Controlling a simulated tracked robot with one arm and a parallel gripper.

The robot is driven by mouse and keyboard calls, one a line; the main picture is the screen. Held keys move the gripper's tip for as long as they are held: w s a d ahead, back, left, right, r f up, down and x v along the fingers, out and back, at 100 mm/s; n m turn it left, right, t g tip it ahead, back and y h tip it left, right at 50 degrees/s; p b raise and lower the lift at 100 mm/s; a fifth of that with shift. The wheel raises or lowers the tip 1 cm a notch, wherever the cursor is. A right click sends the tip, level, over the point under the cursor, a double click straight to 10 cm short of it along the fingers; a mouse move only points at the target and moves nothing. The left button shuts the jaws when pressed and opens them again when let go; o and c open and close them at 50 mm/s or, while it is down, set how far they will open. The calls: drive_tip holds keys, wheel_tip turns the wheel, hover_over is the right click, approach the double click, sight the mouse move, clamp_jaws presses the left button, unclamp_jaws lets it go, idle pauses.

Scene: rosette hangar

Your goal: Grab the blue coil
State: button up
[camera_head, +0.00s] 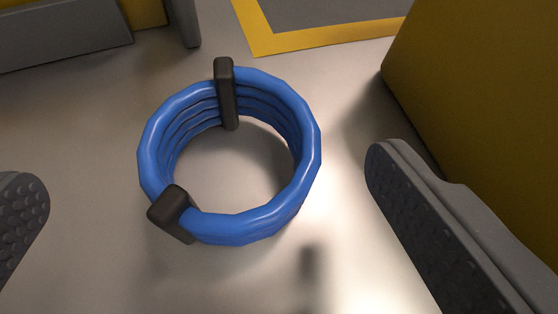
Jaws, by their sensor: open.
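The blue coil (303,163) is a ring of several stacked blue loops. It lies flat on the pale floor in the middle of the view. Two black clips (226,94) bind it, one at its far side and one at its near left. My gripper (208,195) is open and empty. Its left finger shows only partly at the left edge, and its right finger reaches in from the lower right. The coil lies between and a little beyond the fingertips, apart from both.
A large yellow block (480,110) stands close on the right, beside my right finger. A grey and yellow structure (65,38) stands at the back left. A yellow-bordered grey floor area (325,14) lies at the back. Bare floor surrounds the coil.

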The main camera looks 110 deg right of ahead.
sight(227, 104)
drive_tip(key=x, duration=0.2)
drive_tip(key=b+x, duration=0.1)
drive_tip(key=x, duration=0.2)
drive_tip(key=shift+s+d+f+b, duration=0.3)
drive_tip(key=c, duration=1)
